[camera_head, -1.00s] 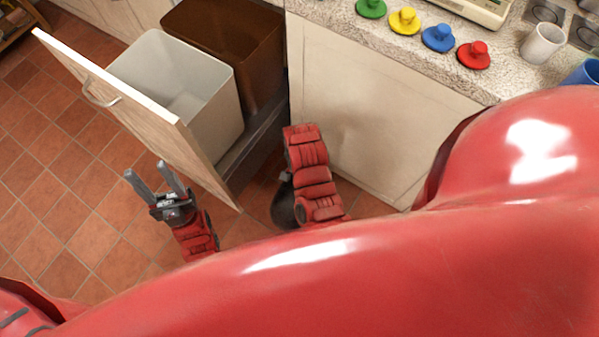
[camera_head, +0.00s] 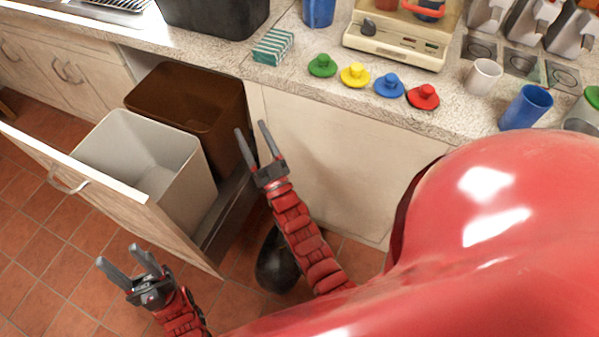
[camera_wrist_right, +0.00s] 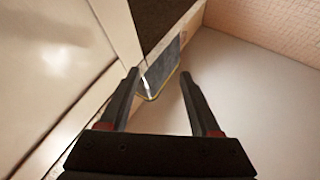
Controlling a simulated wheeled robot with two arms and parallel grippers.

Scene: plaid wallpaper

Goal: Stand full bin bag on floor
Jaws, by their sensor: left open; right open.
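A dark, rounded full bin bag (camera_head: 277,262) is on the tiled floor in front of the cabinet, partly hidden behind my right arm. My right gripper (camera_head: 253,131) is open and empty, raised above the bag beside the brown bin; its two fingers also show apart in the right wrist view (camera_wrist_right: 160,85). My left gripper (camera_head: 125,262) is open and empty, low in front of the pulled-out drawer front and to the left of the bag. Neither gripper touches the bag.
A pulled-out drawer with a wooden front (camera_head: 120,205) holds an empty white bin (camera_head: 205,185) and a brown bin (camera_head: 190,95). The countertop (camera_head: 300,75) carries coloured lidded knobs, cups and a scale. Free floor tiles (camera_head: 35,235) lie to the left.

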